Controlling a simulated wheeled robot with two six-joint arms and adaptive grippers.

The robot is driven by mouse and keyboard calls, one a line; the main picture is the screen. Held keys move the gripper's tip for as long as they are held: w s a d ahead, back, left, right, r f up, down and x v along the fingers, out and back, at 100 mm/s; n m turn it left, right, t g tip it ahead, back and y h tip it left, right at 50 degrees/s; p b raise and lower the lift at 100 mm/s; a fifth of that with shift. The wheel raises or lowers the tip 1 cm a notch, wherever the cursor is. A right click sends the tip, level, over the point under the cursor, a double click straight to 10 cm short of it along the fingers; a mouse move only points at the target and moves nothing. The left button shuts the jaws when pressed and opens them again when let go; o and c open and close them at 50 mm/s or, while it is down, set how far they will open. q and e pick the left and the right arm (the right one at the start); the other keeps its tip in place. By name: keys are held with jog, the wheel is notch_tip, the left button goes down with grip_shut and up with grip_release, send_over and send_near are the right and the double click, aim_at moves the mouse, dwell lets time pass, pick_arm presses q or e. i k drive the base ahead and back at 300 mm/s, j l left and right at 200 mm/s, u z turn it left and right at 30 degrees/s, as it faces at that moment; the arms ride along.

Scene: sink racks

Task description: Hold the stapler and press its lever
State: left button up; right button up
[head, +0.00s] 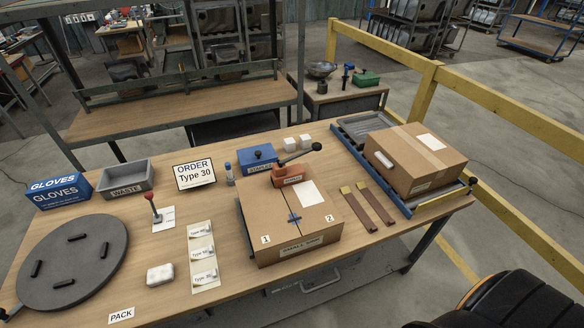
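The orange stapler (287,177) sits at the back edge of the top of a cardboard box (262,220), close to the blue block behind it. Its lever (299,155) is raised at a slant and ends in a black knob at the upper right. The box top carries the marks 1 and 2, a white label and a blue cross mark (294,218) near the middle seam. Neither of my grippers shows in the head view. Nothing is seen holding the stapler or touching its lever.
A blue block (258,158) with a black knob stands behind the stapler. A taped box (408,165) lies on a roller tray (365,124) at right. Two brown strips (366,207) lie between the boxes.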

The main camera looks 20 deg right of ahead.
aim_at(316, 147)
jog(key=i+l, duration=0.2)
jog(key=l, duration=0.2)
jog(key=i+l, duration=0.15)
jog(key=l, duration=0.2)
jog(key=i+l+z, duration=0.1)
jog(key=l, duration=0.3)
jog(key=i+j, duration=0.1)
jog(key=j, duration=0.5)
